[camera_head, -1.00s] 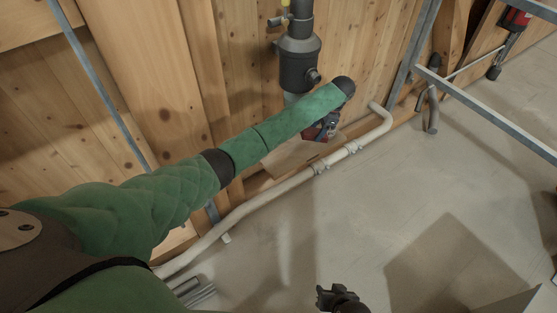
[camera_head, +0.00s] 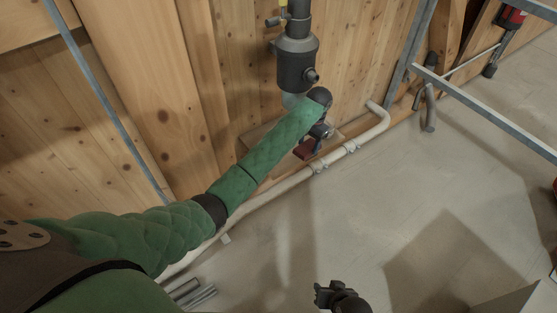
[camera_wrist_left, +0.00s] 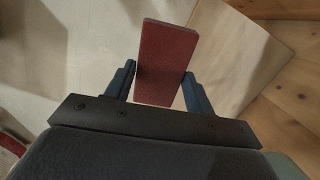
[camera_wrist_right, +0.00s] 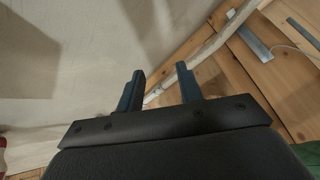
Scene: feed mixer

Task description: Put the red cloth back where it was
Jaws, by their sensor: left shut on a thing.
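The red cloth (camera_head: 306,149) shows as a flat, stiff-looking dark red slab. My left gripper (camera_head: 312,143) is shut on it and holds it below the grey cylinder on the wall. In the left wrist view the cloth (camera_wrist_left: 165,50) stands out between the two fingers of the left gripper (camera_wrist_left: 160,76), over a brown board. I cannot tell whether the cloth touches the board. My right gripper (camera_head: 323,294) is low in the head view, over the floor. In the right wrist view the right gripper (camera_wrist_right: 160,76) is open and empty.
A brown board (camera_wrist_left: 258,50) lies under the cloth by the wooden wall. A pale pipe (camera_head: 290,183) runs along the wall's foot. A dark grey cylinder (camera_head: 296,62) hangs above my left wrist. Metal rails (camera_head: 490,110) cross the right side. The middle floor is clear.

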